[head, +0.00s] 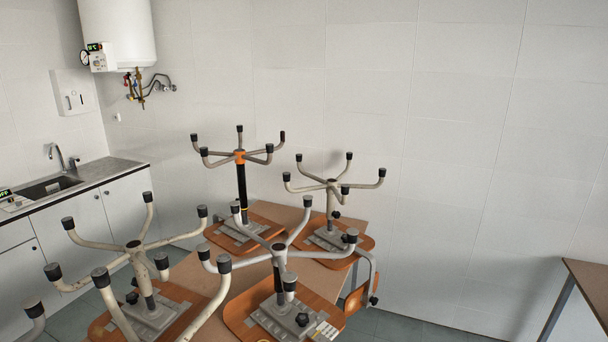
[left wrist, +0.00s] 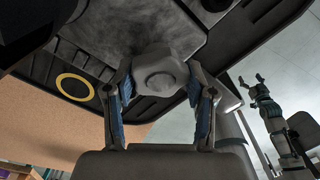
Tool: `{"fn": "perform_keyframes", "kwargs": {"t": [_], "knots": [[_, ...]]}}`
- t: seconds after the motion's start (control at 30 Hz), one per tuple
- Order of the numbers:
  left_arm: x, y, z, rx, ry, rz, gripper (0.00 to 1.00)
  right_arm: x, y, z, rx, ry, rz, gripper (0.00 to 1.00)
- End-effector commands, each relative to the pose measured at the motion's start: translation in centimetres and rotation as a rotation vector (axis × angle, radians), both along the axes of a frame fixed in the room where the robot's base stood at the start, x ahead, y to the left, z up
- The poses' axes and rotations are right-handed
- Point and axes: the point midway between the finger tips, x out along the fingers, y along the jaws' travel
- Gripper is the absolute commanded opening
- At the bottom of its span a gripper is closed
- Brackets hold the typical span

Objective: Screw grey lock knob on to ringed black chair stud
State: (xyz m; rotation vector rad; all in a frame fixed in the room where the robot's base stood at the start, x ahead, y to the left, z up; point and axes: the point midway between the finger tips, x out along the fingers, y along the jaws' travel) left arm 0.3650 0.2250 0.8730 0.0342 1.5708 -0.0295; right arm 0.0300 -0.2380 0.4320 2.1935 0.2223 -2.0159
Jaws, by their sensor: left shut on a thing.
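My left gripper (left wrist: 162,98) is shut on a grey, faceted lock knob (left wrist: 160,72), seen in the left wrist view with a blue-padded finger on each side of it. Just beyond the knob is a dark chair underside (left wrist: 135,25) with slots. A yellow ring (left wrist: 61,78) sits on that dark part, left of the knob and apart from it. No stud can be made out; what lies behind the knob is hidden. In the head view a chair with a black column (head: 241,186) and orange hub stands upside down. My right gripper (left wrist: 250,82) shows small, fingers apart and empty.
Several other upturned chairs with pale splayed legs (head: 279,252) crowd the wooden table (head: 199,279). A second table (head: 590,280) stands at the right. A sink counter (head: 105,170) and water heater (head: 120,32) are at the left. Floor between the tables is free.

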Motion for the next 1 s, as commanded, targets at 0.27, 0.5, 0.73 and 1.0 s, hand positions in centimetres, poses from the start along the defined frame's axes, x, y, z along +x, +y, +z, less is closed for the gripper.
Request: {"fn": "perform_keyframes", "kwargs": {"t": [0.27, 0.5, 0.73, 1.0], "knots": [[0.0, -0.2, -0.6, -0.009, -0.004, -0.332, 0.00, -0.3, -0.4, -2.8, -0.005, 0.005, 0.002, 0.83], [0.0, -0.1, -0.3, -0.011, -0.001, -0.642, 0.00, 1.1, -0.5, -4.0, -0.005, -0.002, 0.000, 0.83], [-0.1, -0.1, -0.3, -0.014, -0.001, -0.785, 0.00, 4.0, 0.3, -3.7, 0.001, -0.014, -0.005, 0.83], [-0.1, 0.0, -0.4, -0.014, -0.001, -0.950, 0.00, 7.2, 1.0, -2.8, 0.006, -0.028, -0.010, 0.83]]}}
